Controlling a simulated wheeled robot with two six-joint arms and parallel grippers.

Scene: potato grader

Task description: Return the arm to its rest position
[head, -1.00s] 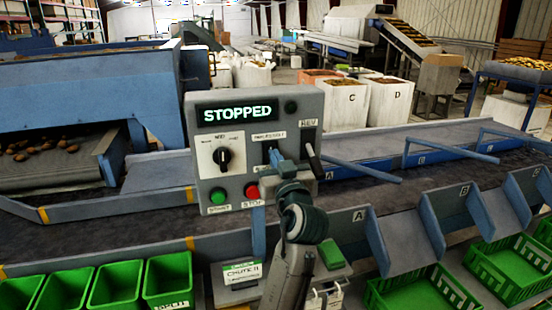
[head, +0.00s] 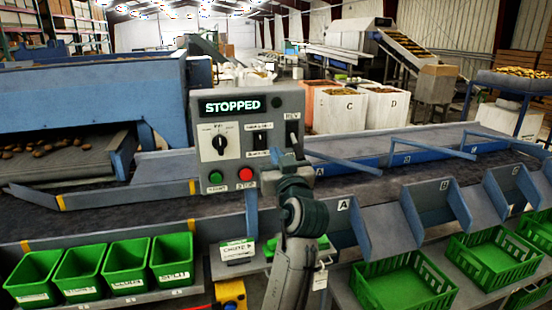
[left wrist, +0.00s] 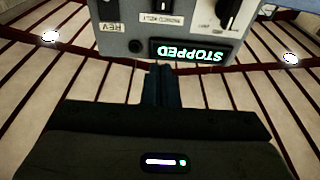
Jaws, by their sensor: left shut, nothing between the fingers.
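My left gripper (head: 283,160) is in front of the lower right part of the grey control box (head: 207,140) in the head view. Its arm comes up from the bottom centre. In the left wrist view the dark fingers (left wrist: 158,85) are shut together and empty, pointing at the box (left wrist: 140,45), which appears upside down. I cannot tell the exact gap between fingertips and box. The lit display (head: 231,106) reads STOPPED. Below it are a black knob (head: 219,142), a green button (head: 215,177) and a red button (head: 246,174). My right gripper is not in view.
Several green bins (head: 124,270) stand at the lower left, and green crates (head: 400,290) at the lower right. Blue dividers (head: 430,205) stick up on the right. A yellow object (head: 230,293) is at bottom centre.

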